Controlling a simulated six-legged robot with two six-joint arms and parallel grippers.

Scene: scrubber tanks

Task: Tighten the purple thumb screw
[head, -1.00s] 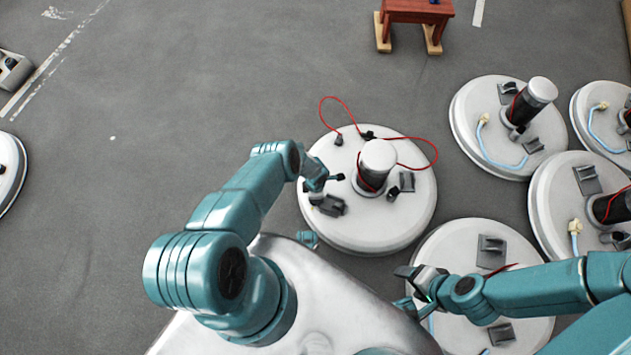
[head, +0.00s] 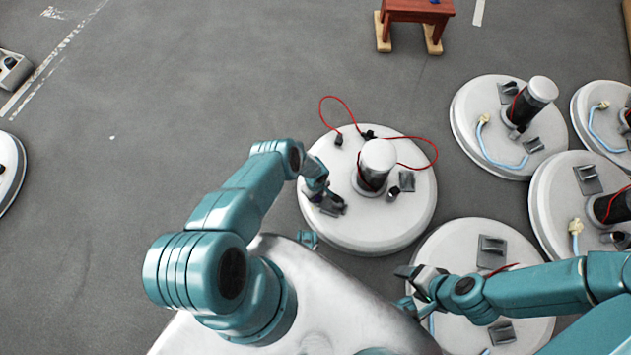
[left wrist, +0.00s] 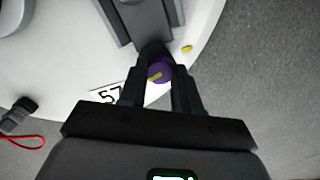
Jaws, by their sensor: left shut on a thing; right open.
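The purple thumb screw (left wrist: 159,70) shows in the left wrist view, a round knob with a yellow mark on its face. It sits at the end of a dark grey bracket (left wrist: 140,22) on the white tank lid. My left gripper (left wrist: 160,80) is shut on the screw, one finger on each side of it. In the head view my left gripper (head: 325,200) is over the near left part of the middle tank lid (head: 400,225), and the screw is hidden there. My right gripper (head: 415,280) is open and empty above the near right lid (head: 455,240).
More tank lids (head: 490,150) stand close on the right. A red wooden stand (head: 415,12) is at the back. The floor at left is mostly clear.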

